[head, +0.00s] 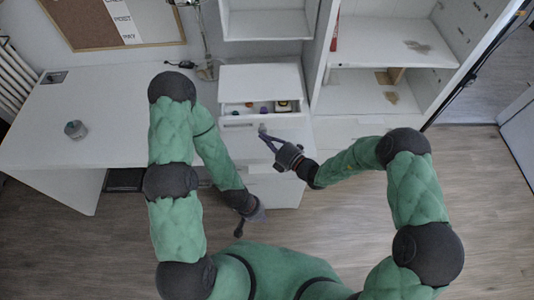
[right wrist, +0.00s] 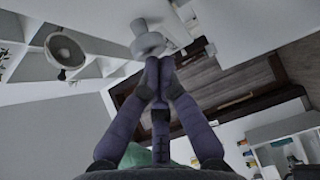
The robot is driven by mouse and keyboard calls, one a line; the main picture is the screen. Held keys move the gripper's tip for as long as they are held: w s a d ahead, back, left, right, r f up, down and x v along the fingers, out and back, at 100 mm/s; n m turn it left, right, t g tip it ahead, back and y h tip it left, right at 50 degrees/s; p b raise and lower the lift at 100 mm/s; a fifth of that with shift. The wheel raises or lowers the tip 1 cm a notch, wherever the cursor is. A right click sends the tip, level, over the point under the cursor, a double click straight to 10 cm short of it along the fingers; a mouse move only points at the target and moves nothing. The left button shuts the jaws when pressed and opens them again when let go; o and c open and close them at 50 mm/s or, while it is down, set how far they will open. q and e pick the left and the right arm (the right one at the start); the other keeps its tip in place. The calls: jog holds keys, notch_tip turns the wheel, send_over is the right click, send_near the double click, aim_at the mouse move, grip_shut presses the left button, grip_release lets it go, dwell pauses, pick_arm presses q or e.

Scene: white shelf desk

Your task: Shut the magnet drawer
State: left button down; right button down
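The magnet drawer (head: 240,122) is pulled out from the white cabinet under the shelf. Several small coloured items lie inside it. My right gripper (head: 266,136) is in front of the drawer's front panel. Its fingers are together, with their tips at a pale round knob (head: 262,128). The right wrist view shows the closed fingertips (right wrist: 157,64) right by a white knob (right wrist: 147,38); I cannot tell whether they touch it.
A white desk (head: 110,115) with a small grey object (head: 75,130) stands on the left. Open white shelves (head: 360,92) stand to the right of the drawer. Wood floor (head: 490,190) is clear at the right.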

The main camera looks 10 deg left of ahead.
aim_at(269, 124)
jog(key=w, duration=0.2)
jog(key=w+a, duration=0.1)
jog(key=w, duration=0.1)
jog(key=w+a, duration=0.1)
jog(key=w, duration=0.2)
jog(key=shift+a+b, duration=0.1)
jog(key=shift+b, duration=0.3)
pick_arm(q)
jog(key=shift+f, duration=0.35)
pick_arm(e)
jog(key=shift+w+r, duration=0.1)
jog(key=shift+w, duration=0.15)
